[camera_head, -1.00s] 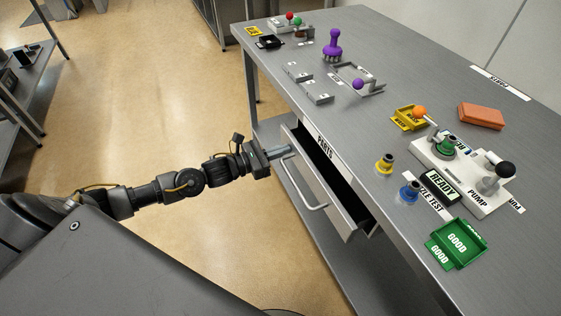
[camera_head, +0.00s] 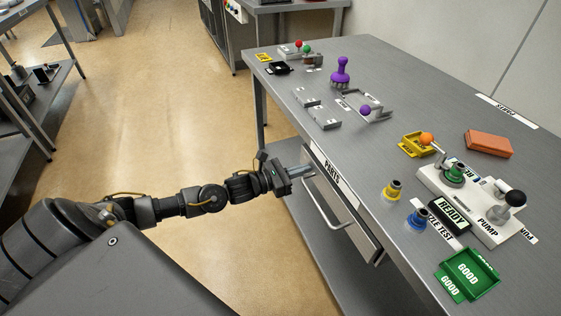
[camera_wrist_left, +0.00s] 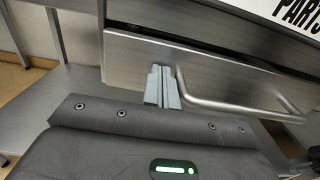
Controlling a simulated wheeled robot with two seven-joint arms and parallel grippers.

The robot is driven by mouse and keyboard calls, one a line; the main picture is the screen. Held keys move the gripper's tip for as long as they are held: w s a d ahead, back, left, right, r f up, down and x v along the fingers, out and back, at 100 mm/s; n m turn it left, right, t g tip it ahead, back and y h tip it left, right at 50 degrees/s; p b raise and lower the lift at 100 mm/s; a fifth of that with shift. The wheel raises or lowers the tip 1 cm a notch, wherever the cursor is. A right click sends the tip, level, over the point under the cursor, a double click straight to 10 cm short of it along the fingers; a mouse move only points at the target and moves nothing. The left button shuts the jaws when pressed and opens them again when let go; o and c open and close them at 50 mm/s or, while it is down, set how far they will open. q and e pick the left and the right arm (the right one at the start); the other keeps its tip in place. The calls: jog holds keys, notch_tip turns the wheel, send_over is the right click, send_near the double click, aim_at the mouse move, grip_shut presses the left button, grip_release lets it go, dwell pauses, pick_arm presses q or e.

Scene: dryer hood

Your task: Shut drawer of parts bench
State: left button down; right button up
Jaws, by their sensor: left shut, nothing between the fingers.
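The parts bench (camera_head: 430,110) is a grey metal table with a PARTS label on its front edge. Its drawer (camera_head: 358,232) has a metal front and a bar handle (camera_head: 328,208); only a narrow dark gap shows above the front. My left gripper (camera_head: 300,172) is shut and empty at the far end of the drawer front. In the left wrist view its fingertips (camera_wrist_left: 162,88) point at the drawer front (camera_wrist_left: 225,78), beside one end of the handle (camera_wrist_left: 235,105), and appear to touch the front. My right gripper is not in view.
On the bench top stand a pump unit (camera_head: 470,205), a green GOOD tray (camera_head: 470,274), yellow and blue fittings, an orange block (camera_head: 488,143) and a purple stamp-like piece (camera_head: 341,73). A lower shelf (camera_head: 330,262) lies under the drawer. The floor (camera_head: 150,120) to the left is clear.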

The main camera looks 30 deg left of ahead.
pick_arm(q)
jog(key=v, duration=1.4)
